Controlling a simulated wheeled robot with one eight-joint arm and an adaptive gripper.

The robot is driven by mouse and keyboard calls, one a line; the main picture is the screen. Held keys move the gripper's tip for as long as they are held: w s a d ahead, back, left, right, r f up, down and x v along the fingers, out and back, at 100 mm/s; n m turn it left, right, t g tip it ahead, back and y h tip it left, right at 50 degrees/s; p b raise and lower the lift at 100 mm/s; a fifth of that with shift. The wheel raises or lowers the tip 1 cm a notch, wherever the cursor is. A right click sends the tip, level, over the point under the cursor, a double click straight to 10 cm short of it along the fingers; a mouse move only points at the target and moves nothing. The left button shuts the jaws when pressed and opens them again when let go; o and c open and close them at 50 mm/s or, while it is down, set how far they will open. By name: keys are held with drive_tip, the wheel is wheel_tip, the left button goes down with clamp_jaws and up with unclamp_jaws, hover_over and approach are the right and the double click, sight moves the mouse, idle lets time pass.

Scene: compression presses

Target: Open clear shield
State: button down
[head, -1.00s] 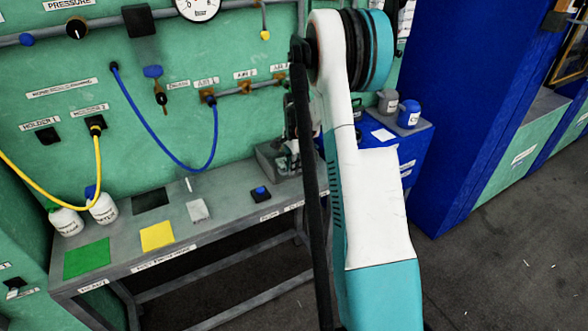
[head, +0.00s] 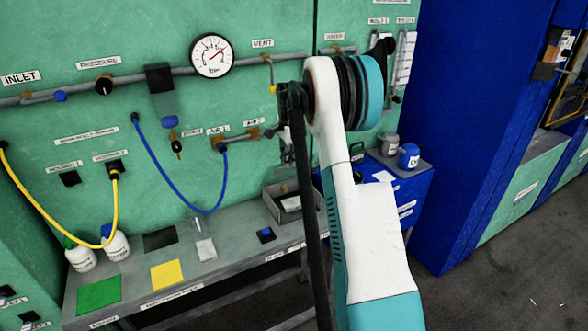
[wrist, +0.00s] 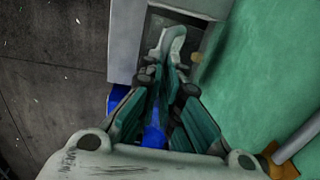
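I cannot make out a clear shield for certain in either view. A machine at the right edge of the head view has an orange-framed opening (head: 568,75), cut off by the picture edge; whether it holds a clear panel cannot be told. My gripper (wrist: 168,82) shows in the wrist view with dark teal finger pads.
A grey bench (head: 225,262) carries a green mat (head: 99,295), a yellow mat (head: 166,275), white bottles (head: 116,244) and an open grey tray (head: 288,203). Hoses and a gauge (head: 211,56) are on the green wall. A blue cabinet (head: 470,110) stands at right. Floor is clear right of my arm.

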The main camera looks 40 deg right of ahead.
drive_tip(key=shift+w+d+r+p, duration=0.15)
drive_tip(key=shift+w+r+p, duration=0.05)
drive_tip(key=shift+w, duration=0.6)
drive_tip(key=shift+w+d+r+p, duration=0.1)
drive_tip(key=shift+w+r+p, duration=0.1)
drive_tip(key=shift+w, duration=0.55)
drive_tip(key=c, duration=1.9)
unclamp_jaws()
drive_tip(key=shift+w, duration=0.1)
drive_tip(key=shift+c, duration=0.2)
drive_tip(key=shift+o, duration=1.3)
drive_tip(key=shift+w+f, duration=0.3)
drive_tip(key=shift+w, duration=0.05)
drive_tip(key=o, duration=0.6)
drive_tip(key=shift+w+a+f, duration=0.1)
drive_tip(key=shift+w+f, duration=0.05)
drive_tip(key=shift+w, duration=0.25)
drive_tip(key=shift+c, duration=0.4)
drive_tip(key=shift+s+d+r, duration=0.2)
drive_tip(key=shift+s, duration=0.05)
drive_tip(key=shift+c, duration=1)
drive_tip(key=shift+r, duration=0.1)
drive_tip(key=shift+c, duration=0.3)
